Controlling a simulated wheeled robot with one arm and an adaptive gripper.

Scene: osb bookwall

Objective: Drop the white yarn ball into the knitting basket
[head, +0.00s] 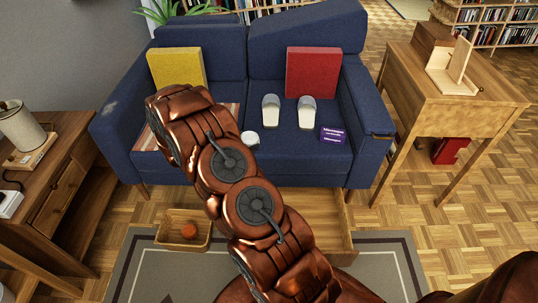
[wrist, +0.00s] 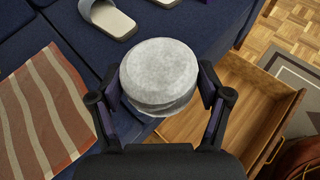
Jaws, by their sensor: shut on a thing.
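A whitish, fuzzy round thing, the white yarn ball (wrist: 160,72), sits between the two fingers of my gripper (wrist: 162,85) in the wrist view. The fingers are shut on its sides, over the front of the blue sofa. In the head view a small part of the white ball (head: 250,138) shows beside my arm, which hides my gripper. A small light-wood box with an orange ball in it, likely the knitting basket (head: 163,238), stands on the floor in front of the sofa, left of my arm. I do not see it in the wrist view.
The blue sofa (head: 268,166) bears grey slippers (head: 271,111), a purple box (head: 333,135), cushions and a striped cloth (wrist: 45,110). An open wooden drawer (wrist: 235,110) juts out low under the sofa. Wooden tables stand left and right.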

